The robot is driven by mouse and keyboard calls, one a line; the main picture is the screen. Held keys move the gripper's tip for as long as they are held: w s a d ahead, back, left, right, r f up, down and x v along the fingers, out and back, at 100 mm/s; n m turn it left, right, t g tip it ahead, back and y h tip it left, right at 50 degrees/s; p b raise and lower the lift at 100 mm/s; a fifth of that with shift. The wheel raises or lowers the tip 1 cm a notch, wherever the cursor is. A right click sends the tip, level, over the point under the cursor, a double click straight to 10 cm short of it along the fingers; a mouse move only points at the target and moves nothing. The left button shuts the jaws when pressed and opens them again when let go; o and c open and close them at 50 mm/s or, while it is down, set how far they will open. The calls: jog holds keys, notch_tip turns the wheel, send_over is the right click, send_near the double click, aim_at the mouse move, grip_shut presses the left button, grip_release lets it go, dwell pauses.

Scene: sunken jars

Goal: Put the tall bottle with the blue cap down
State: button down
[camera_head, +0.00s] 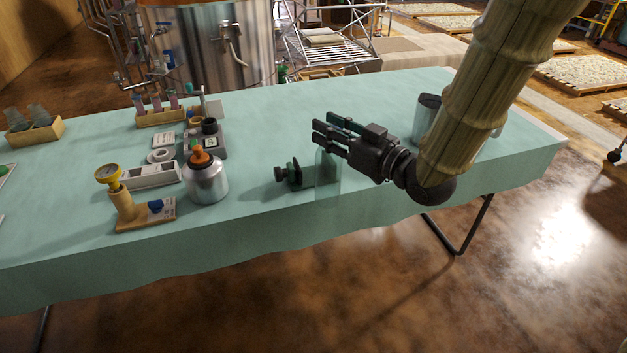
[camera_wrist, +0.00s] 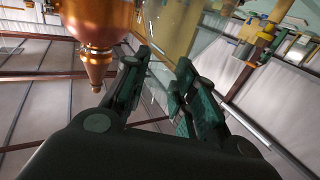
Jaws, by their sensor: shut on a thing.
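My gripper (camera_head: 326,133) is over the front middle of the table, fingers pointing left. A clear, see-through bottle shape (camera_head: 328,174) runs down from the fingers towards the table's front edge. I take it for the tall bottle; no blue cap shows on it. I cannot tell if its base touches the cloth. In the wrist view, the two dark green fingers (camera_wrist: 155,98) stand apart with a faint glassy thing between them. My gripper is shut on the bottle.
A dark knobbed fitting (camera_head: 291,173) lies close left of the bottle. Further left are a silver flask with an orange top (camera_head: 205,181) and a wooden stand with a yellow gauge (camera_head: 125,208). A grey container (camera_head: 426,116) stands right, partly behind my arm. The table's back middle is clear.

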jog(key=shift+s+a+r+g, duration=0.1)
jog(key=shift+s+r+g, duration=0.1)
jog(key=shift+g, duration=0.1)
jog(key=shift+w+a, duration=0.1)
jog(key=shift+w, duration=0.05)
jog(key=w+a+f, duration=0.1)
jog(key=w+f, duration=0.1)
jog(key=w, duration=0.5)
jog(key=w+a+f, duration=0.2)
jog(key=w+f, duration=0.1)
jog(key=w, duration=0.5)
jog(key=shift+w, duration=0.15)
jog(key=c, duration=1.1)
grip_release()
jog(key=shift+r, duration=0.1)
jog(key=v, duration=1.2)
jog(key=shift+f, duration=0.25)
